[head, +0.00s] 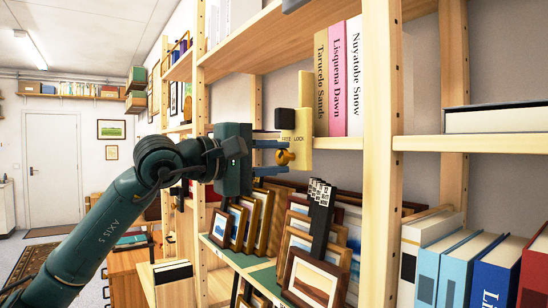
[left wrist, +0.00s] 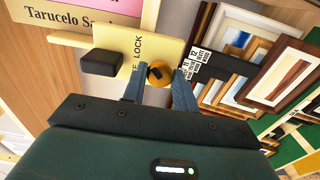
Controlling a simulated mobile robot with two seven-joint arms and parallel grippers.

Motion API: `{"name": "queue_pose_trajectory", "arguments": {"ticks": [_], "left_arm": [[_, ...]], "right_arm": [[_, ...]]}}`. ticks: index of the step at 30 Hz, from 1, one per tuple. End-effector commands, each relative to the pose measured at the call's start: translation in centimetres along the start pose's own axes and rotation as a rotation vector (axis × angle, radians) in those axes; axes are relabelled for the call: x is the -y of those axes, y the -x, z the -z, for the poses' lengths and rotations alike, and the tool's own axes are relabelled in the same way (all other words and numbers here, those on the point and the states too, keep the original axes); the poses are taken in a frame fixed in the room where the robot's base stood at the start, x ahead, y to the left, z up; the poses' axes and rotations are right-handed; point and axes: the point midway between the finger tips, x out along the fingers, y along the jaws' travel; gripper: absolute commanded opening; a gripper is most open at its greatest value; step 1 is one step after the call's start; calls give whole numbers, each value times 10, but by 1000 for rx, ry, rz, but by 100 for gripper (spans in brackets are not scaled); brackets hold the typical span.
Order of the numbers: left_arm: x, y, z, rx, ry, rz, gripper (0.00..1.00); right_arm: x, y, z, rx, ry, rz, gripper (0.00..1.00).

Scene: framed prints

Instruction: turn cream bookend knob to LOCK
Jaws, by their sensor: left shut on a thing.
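The cream bookend (head: 304,120) hangs at the shelf edge left of the upright books. It carries a black block and the words FREE and LOCK; in the left wrist view the cream plate (left wrist: 160,50) shows LOCK clearly and the other word partly. A gold round knob (head: 283,157) sits below the lettering; it also shows in the left wrist view (left wrist: 158,72). My left gripper (head: 281,157) has its blue fingers on either side of the knob, shut on it. The knob's pointing direction is not clear. My right gripper is not in view.
Books (head: 338,80) stand on the shelf beside the bookend. Below, several framed prints (head: 318,277) lean in rows, with a dark upright piece bearing white squares (head: 320,215) among them. A wooden shelf post (head: 377,150) stands to the right.

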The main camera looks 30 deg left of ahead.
Motion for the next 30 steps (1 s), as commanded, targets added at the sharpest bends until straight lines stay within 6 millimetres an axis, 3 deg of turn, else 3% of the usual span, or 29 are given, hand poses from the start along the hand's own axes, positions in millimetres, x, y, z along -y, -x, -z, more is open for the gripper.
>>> {"name": "queue_pose_trajectory", "arguments": {"ticks": [11,12,18,26,30], "left_arm": [[0,0,0,0,-6,0,6],[0,0,0,0,-6,0,32],[0,0,0,0,-4,0,48],[0,1,0,0,-4,0,50],[2,11,1,-3,-4,-1,50]], "right_arm": [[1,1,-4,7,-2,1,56],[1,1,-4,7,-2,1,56],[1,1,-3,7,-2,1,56],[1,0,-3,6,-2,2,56],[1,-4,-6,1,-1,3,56]]}}
